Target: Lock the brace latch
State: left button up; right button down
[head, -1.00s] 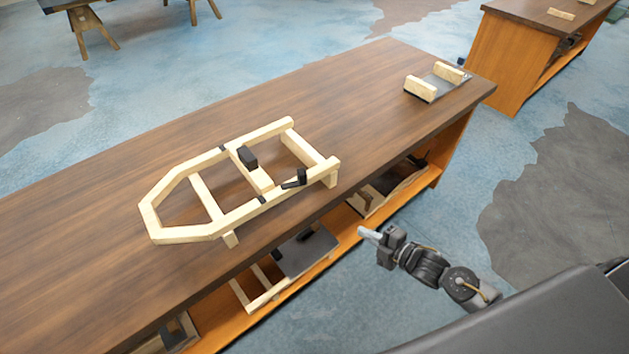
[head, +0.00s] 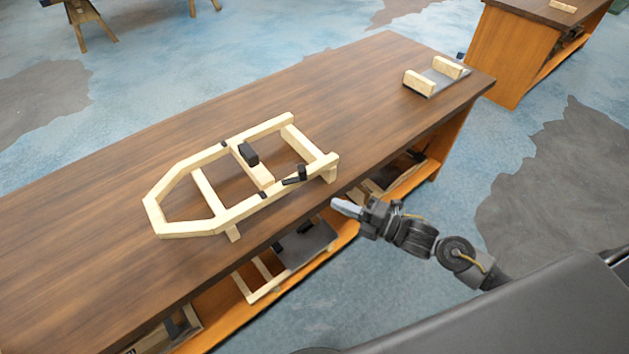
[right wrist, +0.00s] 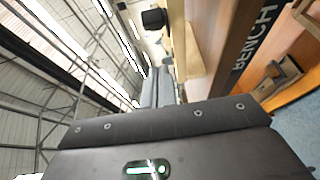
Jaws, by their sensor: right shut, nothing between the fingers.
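A pale wooden bodyframe (head: 180,177) with a pointed left end lies on the dark brown bench top (head: 330,90). A black block (head: 247,153) sits on its middle crosspiece. A black latch with a raised lever (head: 298,176) is on the near rail, close to the right end. My right gripper (head: 338,206) is shut and empty, just off the bench's front edge, below and right of the latch, not touching it. In the right wrist view the shut fingers (right wrist: 167,88) point along the bench side, with a black part (right wrist: 154,19) near the top. My left gripper is not in view.
A dark plate with two wooden blocks (head: 419,83) lies at the bench's far right. Shelves under the bench hold more frames and a dark panel (head: 305,247). Another bench (head: 515,55) stands at upper right. The floor between is clear.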

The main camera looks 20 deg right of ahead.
aim_at(300, 178)
jog(key=w+a+p, duration=0.1)
jog(key=w, duration=0.2)
jog(key=w+a+p, duration=0.1)
jog(key=w+a, duration=0.1)
jog(key=w+a+p, duration=0.1)
jog(key=w, duration=0.2)
jog(key=shift+w+a, duration=0.3)
jog(key=shift+w, duration=0.05)
